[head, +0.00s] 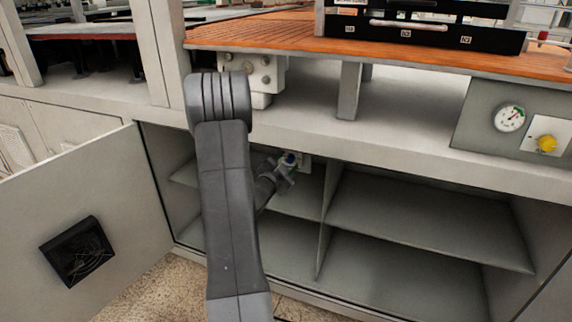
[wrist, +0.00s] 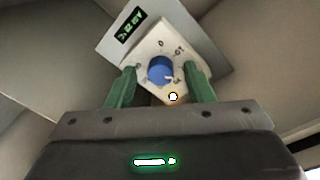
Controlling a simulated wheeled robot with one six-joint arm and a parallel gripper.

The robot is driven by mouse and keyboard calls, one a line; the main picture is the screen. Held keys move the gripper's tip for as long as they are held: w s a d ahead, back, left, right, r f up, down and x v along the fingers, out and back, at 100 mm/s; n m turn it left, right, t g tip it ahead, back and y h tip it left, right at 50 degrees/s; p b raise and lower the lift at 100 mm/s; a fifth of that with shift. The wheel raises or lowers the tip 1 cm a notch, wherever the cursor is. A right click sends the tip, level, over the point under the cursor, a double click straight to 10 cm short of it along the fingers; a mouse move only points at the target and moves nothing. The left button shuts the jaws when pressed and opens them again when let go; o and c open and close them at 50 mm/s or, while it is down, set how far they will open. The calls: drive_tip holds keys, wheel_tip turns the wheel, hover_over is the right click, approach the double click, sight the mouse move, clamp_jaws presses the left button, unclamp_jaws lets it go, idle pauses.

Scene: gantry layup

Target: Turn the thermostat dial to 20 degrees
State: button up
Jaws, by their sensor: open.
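A blue thermostat dial (wrist: 160,69) sits on a white square plate (wrist: 158,36) with small scale marks, too small to read surely. A pale pointer mark shows at its lower right in the wrist view. A dark display (wrist: 131,24) with green characters is beside the plate; its reading is unclear. My gripper (wrist: 158,78) is open, with one green finger on each side of the dial. I see gaps between fingers and dial; contact cannot be told. In the head view, the dial (head: 290,158) is inside the open cabinet, with my gripper (head: 284,171) in front of it, partly hidden.
The cabinet has shelves (head: 430,215) and a divider around my arm. An open door (head: 75,200) with a black vent stands at the left. A gauge (head: 509,118) and a yellow knob (head: 547,143) are on the right panel. A wooden top (head: 270,32) lies above.

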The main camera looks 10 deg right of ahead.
drive_tip(key=c, duration=1)
drive_tip(key=shift+n, duration=0.7)
drive_tip(key=o, duration=1)
drive_tip(key=shift+s+a, duration=0.1)
drive_tip(key=v, duration=1.3)
drive_tip(key=shift+s+a, duration=0.2)
drive_tip(key=shift+w+d+f, duration=0.1)
